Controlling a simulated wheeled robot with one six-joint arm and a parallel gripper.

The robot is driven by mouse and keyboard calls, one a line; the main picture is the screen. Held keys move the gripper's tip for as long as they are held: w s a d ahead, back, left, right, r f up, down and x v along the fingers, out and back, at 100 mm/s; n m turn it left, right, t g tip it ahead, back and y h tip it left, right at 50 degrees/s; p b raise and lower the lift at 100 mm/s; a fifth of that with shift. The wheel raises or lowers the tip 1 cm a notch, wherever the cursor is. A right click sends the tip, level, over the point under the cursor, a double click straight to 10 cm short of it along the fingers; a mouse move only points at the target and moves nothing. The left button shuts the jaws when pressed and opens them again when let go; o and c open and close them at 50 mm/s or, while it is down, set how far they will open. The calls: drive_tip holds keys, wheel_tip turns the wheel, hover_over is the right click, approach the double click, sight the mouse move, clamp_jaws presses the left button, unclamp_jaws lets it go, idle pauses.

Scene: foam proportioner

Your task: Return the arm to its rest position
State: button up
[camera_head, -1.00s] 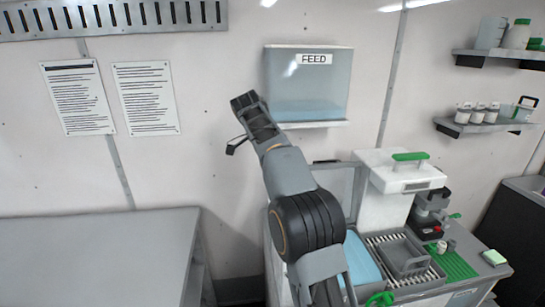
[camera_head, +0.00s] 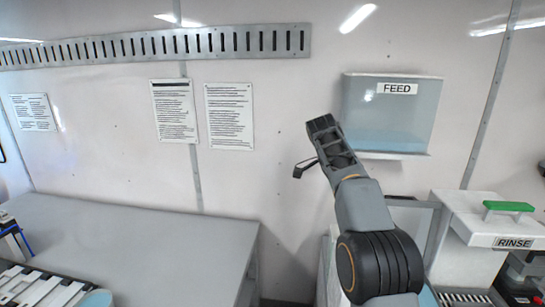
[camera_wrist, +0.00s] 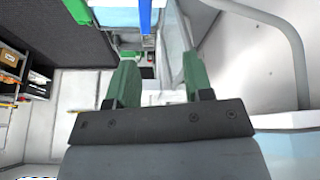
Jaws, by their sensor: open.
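My arm (camera_head: 362,212) rises from the lower right of the head view, raised and leaning left in front of the wall. Its dark end (camera_head: 328,140) is just left of the FEED tank in the picture. In the wrist view my gripper (camera_wrist: 160,80) shows two green fingers set apart, with nothing held between them. The fingertips cannot be made out in the head view.
The FEED tank (camera_head: 392,118) hangs on the wall. A white RINSE unit (camera_head: 478,225) with a green handle stands at right. A bare grey bench (camera_head: 150,240) is at left, with equipment (camera_head: 40,288) at its near left corner.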

drive_tip(key=s+a+f+n+t+y, duration=0.1)
drive_tip(key=s+a+f+n+y, duration=0.15)
drive_tip(key=f+n, duration=0.65)
drive_tip(key=s+a+f+n+t+y, duration=0.1)
drive_tip(key=s+n, duration=0.3)
drive_tip(key=s, duration=0.8)
drive_tip(key=s+a+f+n+t, duration=0.2)
drive_tip(key=s+f+n, duration=0.1)
drive_tip(key=s, duration=1)
drive_tip(key=shift+f+n+t+y, duration=0.3)
drive_tip(key=shift+n+t+y, duration=0.1)
drive_tip(key=shift+n, duration=0.1)
drive_tip(key=shift+c, duration=0.4)
